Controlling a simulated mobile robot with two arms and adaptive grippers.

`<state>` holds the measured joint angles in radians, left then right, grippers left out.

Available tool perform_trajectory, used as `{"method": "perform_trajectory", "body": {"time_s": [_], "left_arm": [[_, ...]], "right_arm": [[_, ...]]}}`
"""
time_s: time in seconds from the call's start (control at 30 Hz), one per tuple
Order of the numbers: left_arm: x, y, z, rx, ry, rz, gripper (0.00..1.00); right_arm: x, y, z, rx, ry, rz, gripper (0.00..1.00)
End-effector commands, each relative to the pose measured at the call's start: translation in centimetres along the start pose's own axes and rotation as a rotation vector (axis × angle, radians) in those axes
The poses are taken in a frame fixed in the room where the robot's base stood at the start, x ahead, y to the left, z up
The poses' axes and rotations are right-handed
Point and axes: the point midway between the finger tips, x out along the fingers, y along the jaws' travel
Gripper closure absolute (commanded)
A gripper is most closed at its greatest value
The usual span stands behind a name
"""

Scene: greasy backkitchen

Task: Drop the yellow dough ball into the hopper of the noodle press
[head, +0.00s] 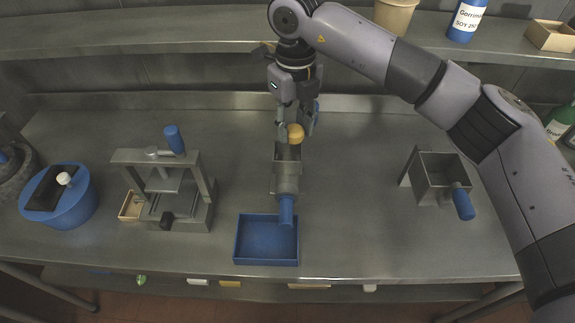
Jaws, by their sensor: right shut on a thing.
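A yellow dough ball (296,134) is between the fingers of my right gripper (297,128), which points down and is shut on it. The ball is just above and at the back of a metal machine (287,178) with an open boxy top and a blue front end. This looks like the noodle press and its hopper. The ball partly overlaps the hopper's back edge in the picture; whether it is directly over the opening I cannot tell. My left gripper is not in view.
A blue tray (266,262) sits in front of the middle machine. A metal press with a blue handle (175,139) and a blue pot (75,212) stand left. A square metal box with a blue handle (463,204) stands right. A shelf (180,32) runs along the back.

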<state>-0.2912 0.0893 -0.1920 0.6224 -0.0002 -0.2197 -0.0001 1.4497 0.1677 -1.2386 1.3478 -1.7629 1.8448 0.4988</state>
Motion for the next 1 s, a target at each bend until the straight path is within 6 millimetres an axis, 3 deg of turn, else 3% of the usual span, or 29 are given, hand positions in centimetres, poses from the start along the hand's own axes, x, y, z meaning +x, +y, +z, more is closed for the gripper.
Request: {"method": "perform_trajectory", "body": {"time_s": [0.23, 0.57, 0.6, 0.9, 1.0], "left_arm": [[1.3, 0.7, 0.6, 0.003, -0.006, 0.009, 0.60], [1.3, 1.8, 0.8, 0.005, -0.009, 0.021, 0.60], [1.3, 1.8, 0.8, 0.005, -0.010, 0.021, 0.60], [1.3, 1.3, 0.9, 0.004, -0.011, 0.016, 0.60], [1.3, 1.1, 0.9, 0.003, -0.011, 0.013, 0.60]], "right_arm": [[3.0, 0.0, 0.0, 0.000, 0.001, 0.000, 0.90], [3.4, 0.0, 0.0, -0.001, 0.000, 0.000, 0.90], [3.4, 0.0, 0.0, -0.001, 0.000, 0.000, 0.65], [3.3, 0.0, 0.0, 0.000, 0.000, 0.000, 0.44], [3.3, 0.0, 0.0, 0.000, 0.000, 0.000, 0.43]]}}
